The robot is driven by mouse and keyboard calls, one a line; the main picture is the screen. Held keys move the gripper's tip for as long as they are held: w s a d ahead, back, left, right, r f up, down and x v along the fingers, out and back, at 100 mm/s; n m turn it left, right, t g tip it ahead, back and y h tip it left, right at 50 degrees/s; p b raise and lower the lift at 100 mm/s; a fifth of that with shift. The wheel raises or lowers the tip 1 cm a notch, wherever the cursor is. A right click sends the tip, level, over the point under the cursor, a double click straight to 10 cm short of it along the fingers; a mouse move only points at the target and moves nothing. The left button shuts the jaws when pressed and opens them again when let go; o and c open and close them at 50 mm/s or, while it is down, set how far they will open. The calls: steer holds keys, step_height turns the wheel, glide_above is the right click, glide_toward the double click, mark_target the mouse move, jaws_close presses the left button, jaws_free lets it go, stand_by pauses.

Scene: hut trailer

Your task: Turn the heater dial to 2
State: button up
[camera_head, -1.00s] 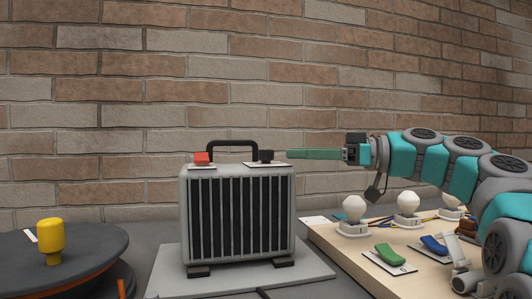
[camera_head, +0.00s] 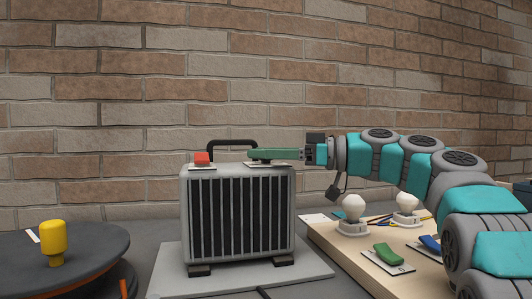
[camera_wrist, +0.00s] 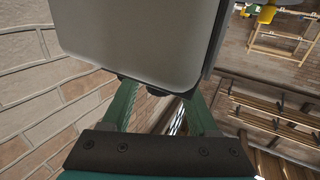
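The grey heater (camera_head: 238,168) stands upright, with black vertical slats on its front. Its black dial is on the top right, where my green fingers now cover it in the head view. My gripper (camera_head: 254,155) lies level just over the heater's top at the dial, coming from the right. In the wrist view my gripper (camera_wrist: 160,90) has its two fingers apart, with the heater's grey side (camera_wrist: 140,35) ahead. Dark parts show at the heater's edge between the fingertips. The dial's pointer and marks are hidden, and contact with it cannot be told.
A red switch (camera_head: 202,159) and a black handle (camera_head: 232,142) are on the heater's top. A wooden board (camera_head: 345,250) with bulbs and coloured switches lies to the right. A brick wall stands behind.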

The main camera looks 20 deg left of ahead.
jaws_close()
steer(key=shift+f+t+b, duration=0.2)
steer(key=shift+t+b, duration=0.1)
steer(key=shift+b, duration=0.75)
steer(key=m+t+b, duration=0.1)
steer(key=b, duration=0.1)
steer(key=shift+s+f+b, duration=0.1)
steer(key=shift+f+b, duration=0.05)
steer(key=shift+b, duration=0.2)
steer(key=m+t+b, duration=0.2)
steer(key=t+b, duration=0.2)
steer(key=b, duration=0.1)
steer(key=m+t+b, duration=0.1)
steer(key=m+t+h+b, duration=0.1)
steer(key=t, duration=0.1)
steer(key=shift+s+r+m+t+h, duration=0.1)
steer(key=shift+r+m+t+h, duration=0.2)
steer(key=shift+r+m, duration=0.1)
steer(key=m+t+h, duration=0.1)
steer(key=m+t, duration=0.1)
steer(key=shift+t+h+b, duration=0.3)
steer(key=shift+t, duration=0.1)
steer(key=shift+m+t+h, duration=0.6)
steer(key=shift+m+t, duration=0.1)
